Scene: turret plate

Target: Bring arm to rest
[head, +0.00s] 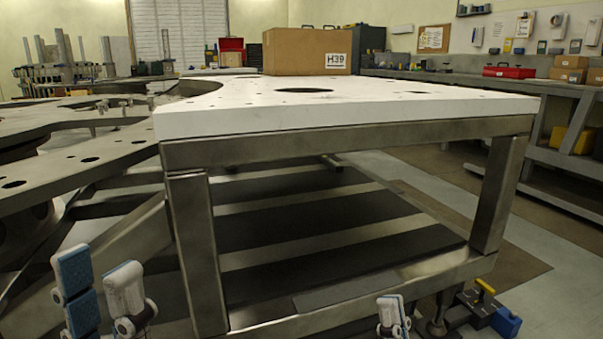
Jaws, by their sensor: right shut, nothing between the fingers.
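My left gripper (98,282) is at the lower left of the head view. Its blue-padded finger and its white finger stand apart with nothing seen between them. My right gripper (393,310) is at the bottom, right of centre, with its fingers together and empty. Only its tips show; the rest is cut off by the frame. Both grippers point up, in front of and below the white top of the turret plate (330,118), and neither touches it in this view.
The plate rests on a metal frame (490,195) with dark lower panels. A cardboard box (300,52) marked H39 stands on the plate. A red toolbox (508,71) lies on the right workbench. A blue and yellow item (488,305) is near the frame's right foot.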

